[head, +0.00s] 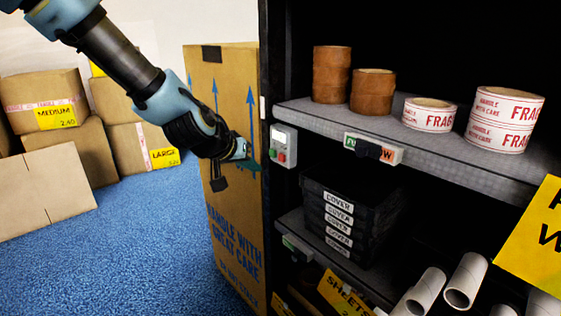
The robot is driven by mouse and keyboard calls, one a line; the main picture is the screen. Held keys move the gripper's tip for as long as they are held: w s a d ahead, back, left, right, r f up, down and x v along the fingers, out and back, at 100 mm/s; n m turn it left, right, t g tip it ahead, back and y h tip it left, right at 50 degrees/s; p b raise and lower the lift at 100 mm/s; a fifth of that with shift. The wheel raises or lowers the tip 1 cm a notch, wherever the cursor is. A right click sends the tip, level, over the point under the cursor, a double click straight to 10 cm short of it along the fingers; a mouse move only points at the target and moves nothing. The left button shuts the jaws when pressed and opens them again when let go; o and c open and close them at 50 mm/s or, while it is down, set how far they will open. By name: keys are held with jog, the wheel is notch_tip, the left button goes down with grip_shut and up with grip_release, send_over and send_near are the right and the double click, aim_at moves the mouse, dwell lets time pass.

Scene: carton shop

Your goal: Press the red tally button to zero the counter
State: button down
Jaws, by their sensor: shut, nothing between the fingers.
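A small light-grey counter box (284,140) is fixed at the left end of the upper shelf's front, by the dark upright. It has a small display at the top, and a red button (282,157) low on its face beside a green one. My gripper (246,151) is shut and empty, just left of the counter box at about button height.
The dark shelf upright (265,200) stands between gripper and counter. A tall carton (228,95) is behind my gripper. The grey upper shelf (450,160) holds brown and FRAGILE tape rolls (430,114). Black COVER trays (340,215) are stacked below. Blue carpet (130,250) is open at left.

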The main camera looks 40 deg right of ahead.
aim_at(281, 164)
jog(key=shift+s+d, duration=0.1)
jog(key=shift+d, duration=2.45)
jog(key=shift+d, duration=0.4)
jog(key=shift+s+d, duration=0.1)
jog(key=shift+d, duration=0.35)
dwell(0.7)
jog(key=shift+a, duration=0.85)
jog(key=shift+a+b, duration=0.1)
jog(key=shift+b, duration=0.2)
jog(key=shift+w+a+b, duration=0.2)
jog(key=shift+a+b, duration=0.15)
jog(key=shift+a, duration=2.05)
